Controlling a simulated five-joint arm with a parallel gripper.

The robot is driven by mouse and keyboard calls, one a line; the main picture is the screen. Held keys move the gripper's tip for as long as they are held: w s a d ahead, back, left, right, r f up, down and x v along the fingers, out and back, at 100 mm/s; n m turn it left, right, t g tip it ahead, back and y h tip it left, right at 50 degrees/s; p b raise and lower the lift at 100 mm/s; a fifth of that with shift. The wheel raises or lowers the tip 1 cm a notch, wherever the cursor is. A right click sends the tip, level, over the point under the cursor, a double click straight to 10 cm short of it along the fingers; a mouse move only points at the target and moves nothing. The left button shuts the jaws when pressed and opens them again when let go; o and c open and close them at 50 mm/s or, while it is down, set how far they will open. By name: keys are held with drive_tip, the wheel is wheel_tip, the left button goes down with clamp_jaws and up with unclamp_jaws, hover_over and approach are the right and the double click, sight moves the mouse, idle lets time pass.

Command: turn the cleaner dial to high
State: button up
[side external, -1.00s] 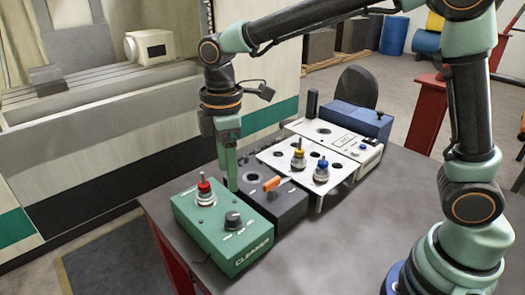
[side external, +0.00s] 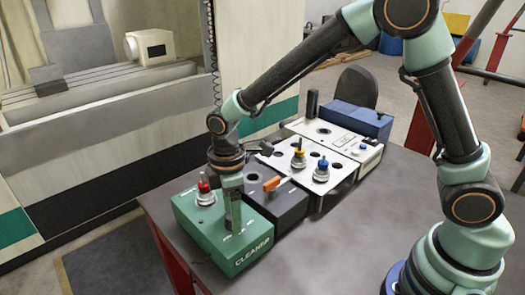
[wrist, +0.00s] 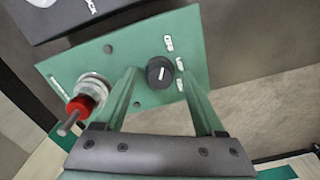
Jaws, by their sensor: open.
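The green cleaner box (side external: 197,235) stands at the near end of the row on the table. It also shows in the wrist view (wrist: 85,65). Its black dial (wrist: 160,72) has a white pointer mark, with small white labels beside it that I cannot read. My gripper (side external: 234,226) is low over the box and mostly hides the dial in the side view. In the wrist view my gripper (wrist: 157,74) is open, one finger on each side of the dial, with gaps showing. I cannot tell how far down the fingers reach around it.
A red-collared plug (side external: 205,192) stands on the same box, close to my left finger in the wrist view (wrist: 80,105). A dark box with an orange lever (side external: 271,183) is beside it. A white panel (side external: 330,190) with yellow and blue plugs lies beyond.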

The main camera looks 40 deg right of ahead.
clamp_jaws()
drive_tip(key=shift+m, duration=0.3)
drive_tip(key=m, duration=0.5)
drive_tip(key=shift+r+m, duration=0.1)
drive_tip(key=shift+m, duration=0.2)
drive_tip(key=m, duration=1.1)
drive_tip(key=shift+m, duration=0.3)
drive_tip(key=m, duration=0.6)
